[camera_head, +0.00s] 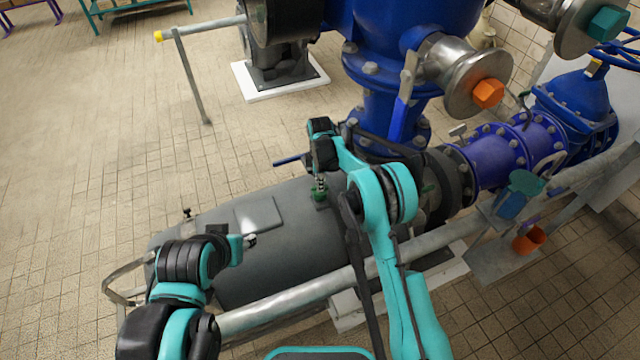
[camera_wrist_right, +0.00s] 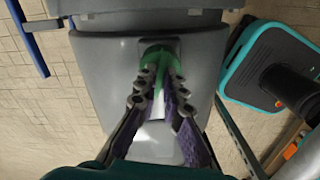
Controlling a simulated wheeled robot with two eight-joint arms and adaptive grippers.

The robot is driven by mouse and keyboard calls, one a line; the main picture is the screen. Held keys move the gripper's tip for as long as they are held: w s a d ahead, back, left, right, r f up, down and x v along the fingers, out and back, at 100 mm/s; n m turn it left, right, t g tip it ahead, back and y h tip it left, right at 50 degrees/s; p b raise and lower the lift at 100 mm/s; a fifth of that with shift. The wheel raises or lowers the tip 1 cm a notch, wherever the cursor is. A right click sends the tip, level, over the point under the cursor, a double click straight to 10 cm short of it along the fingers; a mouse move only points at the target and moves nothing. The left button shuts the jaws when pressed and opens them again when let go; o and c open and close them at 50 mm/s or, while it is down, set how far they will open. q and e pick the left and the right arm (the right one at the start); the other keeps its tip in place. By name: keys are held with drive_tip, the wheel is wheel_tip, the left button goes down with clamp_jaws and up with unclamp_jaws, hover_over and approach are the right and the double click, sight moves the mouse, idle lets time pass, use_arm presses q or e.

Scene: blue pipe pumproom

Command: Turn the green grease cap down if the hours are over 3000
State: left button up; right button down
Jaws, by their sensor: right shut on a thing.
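The green grease cap (camera_head: 320,195) stands on top of the grey motor housing (camera_head: 290,235). In the right wrist view the green cap (camera_wrist_right: 158,58) is between the tips of my right gripper (camera_wrist_right: 160,80). My right gripper (camera_head: 319,182) is shut on the cap from above and hides part of it in the head view. My left gripper (camera_head: 248,240) is low over the left part of the housing, away from the cap, and its jaws are too small to read. I can make out no hours reading in either view.
A blue valve with an orange hex end (camera_head: 487,93) and blue lever (camera_head: 400,118) rises behind. A grey rail (camera_head: 300,292) runs in front. Tiled floor (camera_head: 90,150) is clear at left.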

drive_tip(key=m, duration=0.5)
drive_tip(key=shift+m, duration=0.3)
drive_tip(key=m, duration=0.9)
drive_tip(key=shift+m, duration=2.2)
drive_tip(key=c, duration=1.6)
unclamp_jaws()
drive_tip(key=shift+c, duration=0.2)
